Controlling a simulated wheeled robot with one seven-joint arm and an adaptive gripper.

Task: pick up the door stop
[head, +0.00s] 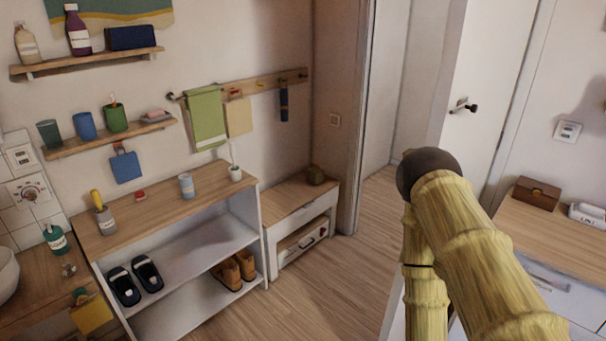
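I cannot make out for sure which thing is the door stop. A small brown-olive, roundish lump (315,176) sits on the wooden top of the low white drawer unit (288,205), near its back right corner. A small red piece (140,196) lies on the wooden top of the shoe shelf (163,202), between a grey bottle and a blue can. Either is too small to name with certainty. My gripper does not show in the head view. A yellow, bamboo-like arm shape with a dark round end fills the lower right and hides part of the floor and doorway.
Dark sandals (124,287) and brown shoes (227,274) are below. A brown box (536,194) stands at right. The wooden floor (335,280) is clear.

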